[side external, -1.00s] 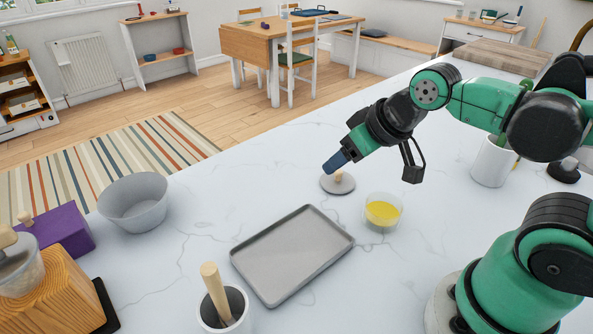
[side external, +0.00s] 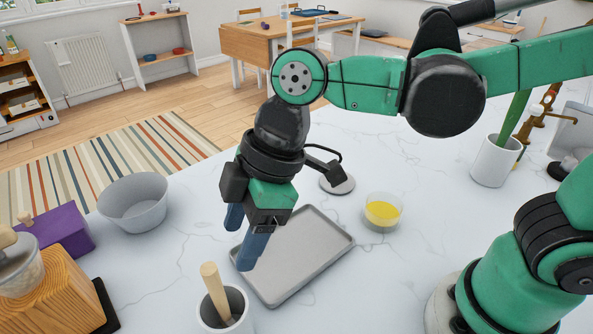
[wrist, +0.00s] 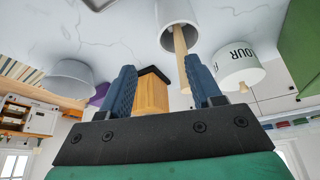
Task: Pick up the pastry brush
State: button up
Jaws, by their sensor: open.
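A pale wooden handle (side external: 215,290) leans out of a white cup (side external: 240,322) at the front; it may be the pastry brush, but its lower end is hidden inside the cup. In the wrist view the handle (wrist: 182,58) comes out of the cup (wrist: 172,14), beyond and between my fingertips. My gripper (side external: 243,236) is open and empty, its blue fingers pointing down above the left edge of the tray, behind the cup. It also shows in the wrist view (wrist: 163,78). Nothing touches the fingers.
A grey tray (side external: 315,255) lies behind the cup. A small bowl of yellow liquid (side external: 382,212) and a round lid (side external: 337,184) stand beyond it. A grey bowl (side external: 135,203), purple box (side external: 62,228) and wooden block (side external: 55,285) are left. A white crock (side external: 494,160) stands right.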

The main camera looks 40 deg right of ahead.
aim_at(218, 291)
jog(key=shift+s+a+f+n+g, duration=0.15)
jog(key=shift+a+f+n, duration=0.2)
jog(key=shift+a+f, duration=0.5)
jog(key=shift+s+a+f+n+g, duration=0.2)
jog(key=shift+a+f+n, duration=0.1)
jog(key=shift+a+f, duration=0.55)
jog(key=shift+s+a+f+n+g, duration=0.15)
jog(key=shift+a+f+n, duration=0.2)
jog(key=shift+a+f, duration=0.5)
jog(key=shift+d+f, duration=0.1)
jog(key=shift+d, duration=0.05)
grip_shut()
